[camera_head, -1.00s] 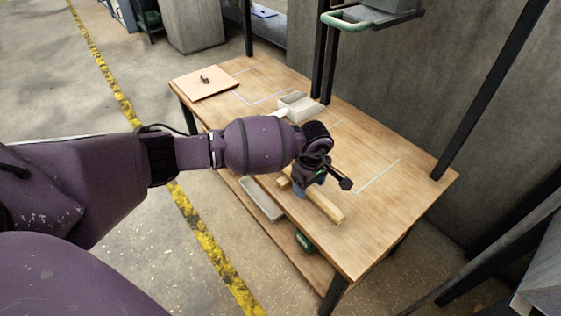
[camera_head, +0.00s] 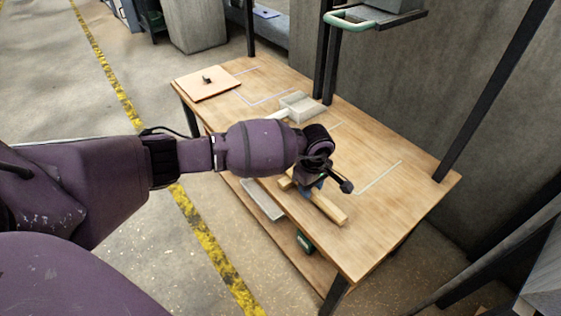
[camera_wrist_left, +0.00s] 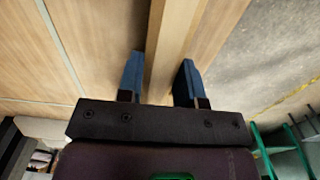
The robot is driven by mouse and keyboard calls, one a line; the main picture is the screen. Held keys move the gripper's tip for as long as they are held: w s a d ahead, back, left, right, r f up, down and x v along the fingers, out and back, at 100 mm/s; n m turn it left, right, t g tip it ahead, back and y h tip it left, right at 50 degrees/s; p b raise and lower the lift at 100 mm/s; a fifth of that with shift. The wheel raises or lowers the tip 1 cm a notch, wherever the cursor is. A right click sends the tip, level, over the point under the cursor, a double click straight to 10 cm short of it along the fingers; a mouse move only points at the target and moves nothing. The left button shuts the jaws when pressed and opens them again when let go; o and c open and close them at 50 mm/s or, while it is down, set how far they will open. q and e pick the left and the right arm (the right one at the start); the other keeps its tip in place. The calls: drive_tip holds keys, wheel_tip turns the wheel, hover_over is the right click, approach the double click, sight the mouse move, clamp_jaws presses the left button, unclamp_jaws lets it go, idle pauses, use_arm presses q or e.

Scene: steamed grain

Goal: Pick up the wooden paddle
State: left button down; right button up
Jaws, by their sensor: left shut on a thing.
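The wooden paddle (camera_head: 331,209) is a long pale bar near the front edge of the wooden worktable (camera_head: 385,213). My left gripper (camera_head: 309,192) comes down over it and hides its middle. In the left wrist view, the blue fingers of this gripper (camera_wrist_left: 162,60) stand on both sides of the pale wooden bar (camera_wrist_left: 174,28), and they are shut on it. Another bit of pale wood (camera_head: 285,183) shows at the bar's left end. I cannot tell whether the paddle is clear of the tabletop. My right gripper is not in view.
A pale tray (camera_head: 303,106) with a handle lies toward the back. A light board (camera_head: 207,88) with a small dark object is at the far left corner. A grey container (camera_head: 262,199) sits on the lower shelf. Dark posts rise behind the table. The tabletop's right side is clear.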

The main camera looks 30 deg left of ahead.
use_arm(q)
drive_tip(key=shift+r, duration=0.25)
drive_tip(key=r+p, duration=0.1)
drive_tip(key=r, duration=0.5)
drive_tip(key=shift+w+r+p, duration=0.15)
drive_tip(key=shift+w+p, duration=0.05)
drive_tip(key=shift+p, duration=0.2)
wheel_tip(320, 180, up, 13)
drive_tip(key=p, duration=0.2)
drive_tip(key=shift+s+r+p, duration=0.15)
drive_tip(key=shift+s+p, duration=0.05)
drive_tip(key=shift+p, duration=0.1)
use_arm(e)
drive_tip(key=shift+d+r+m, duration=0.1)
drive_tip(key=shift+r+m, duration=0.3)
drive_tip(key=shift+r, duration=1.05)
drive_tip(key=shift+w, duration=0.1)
use_arm(q)
drive_tip(key=c, duration=1.4)
unclamp_jaws()
drive_tip(key=shift+c, duration=0.2)
clamp_jaws()
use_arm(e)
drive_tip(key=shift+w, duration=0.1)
